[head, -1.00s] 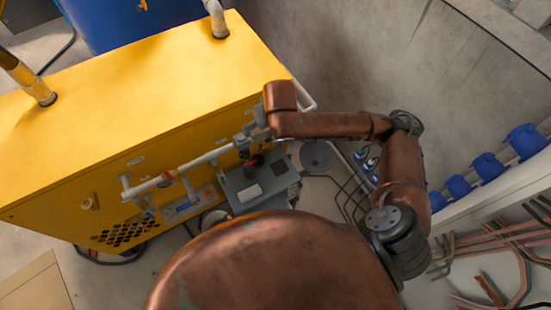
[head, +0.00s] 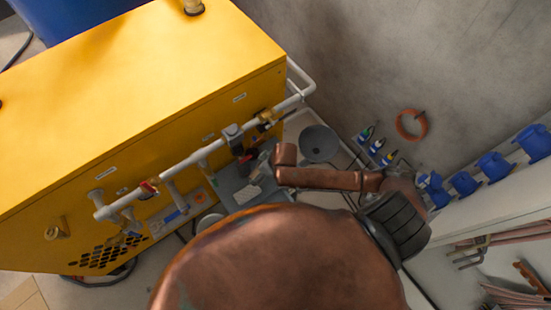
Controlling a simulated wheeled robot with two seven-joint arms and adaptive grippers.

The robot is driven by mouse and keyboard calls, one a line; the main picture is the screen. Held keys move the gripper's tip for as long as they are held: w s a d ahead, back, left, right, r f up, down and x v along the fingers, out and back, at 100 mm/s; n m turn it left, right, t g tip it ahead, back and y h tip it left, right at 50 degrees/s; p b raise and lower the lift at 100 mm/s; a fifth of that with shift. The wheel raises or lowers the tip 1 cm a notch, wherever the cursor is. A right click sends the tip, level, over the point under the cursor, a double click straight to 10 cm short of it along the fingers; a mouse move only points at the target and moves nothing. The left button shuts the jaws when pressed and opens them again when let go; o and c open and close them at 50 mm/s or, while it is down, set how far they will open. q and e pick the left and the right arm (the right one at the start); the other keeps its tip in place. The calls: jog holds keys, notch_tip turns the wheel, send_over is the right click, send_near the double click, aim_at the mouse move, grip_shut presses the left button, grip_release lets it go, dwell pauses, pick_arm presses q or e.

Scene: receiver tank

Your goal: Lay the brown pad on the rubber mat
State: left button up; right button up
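I cannot make out a clear brown pad or rubber mat. A flat tan sheet (head: 22,296) lies on the floor at the bottom left, partly cut off; I cannot tell if it is the pad. My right arm reaches in from the right. Its small grey gripper (head: 260,166) is over a grey box-like thing (head: 238,186) beside the yellow machine, just below the white pipe. The fingers are too small and cluttered to tell if they are open or hold anything. My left gripper is not in view.
A yellow machine (head: 130,85) fills the left, with a white pipe (head: 200,155) and valves along its side. A grey round dish (head: 319,143), small bottles (head: 376,146) and an orange ring (head: 411,124) lie behind my arm. Blue valves (head: 495,168) line the right.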

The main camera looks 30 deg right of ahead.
jog(key=shift+w+d+f+b, duration=0.15)
jog(key=shift+w+d+f, duration=0.25)
jog(key=shift+d, duration=0.25)
jog(key=shift+w+d+f+b, duration=0.15)
jog(key=shift+w+d+f, duration=0.2)
jog(key=shift+d, duration=0.25)
jog(key=w+d+f+b, duration=0.1)
jog(key=d+f, duration=0.1)
jog(key=w+d+f+b, duration=0.1)
jog(key=w+d+f, duration=0.1)
jog(key=d+f, duration=0.1)
jog(key=w+d+f+b, duration=0.1)
jog(key=w+d+f, duration=0.1)
jog(key=d, duration=0.1)
jog(key=shift+w+d+f, duration=0.1)
jog(key=shift+f, duration=0.1)
jog(key=shift+w+d+f, duration=0.1)
jog(key=shift+d+f, duration=0.15)
jog(key=shift+f, duration=0.05)
jog(key=f, duration=0.1)
jog(key=f+b, duration=0.1)
jog(key=f, duration=0.1)
jog(key=shift+w+d+f, duration=0.1)
jog(key=shift+d+f, duration=0.1)
jog(key=shift+d, duration=0.05)
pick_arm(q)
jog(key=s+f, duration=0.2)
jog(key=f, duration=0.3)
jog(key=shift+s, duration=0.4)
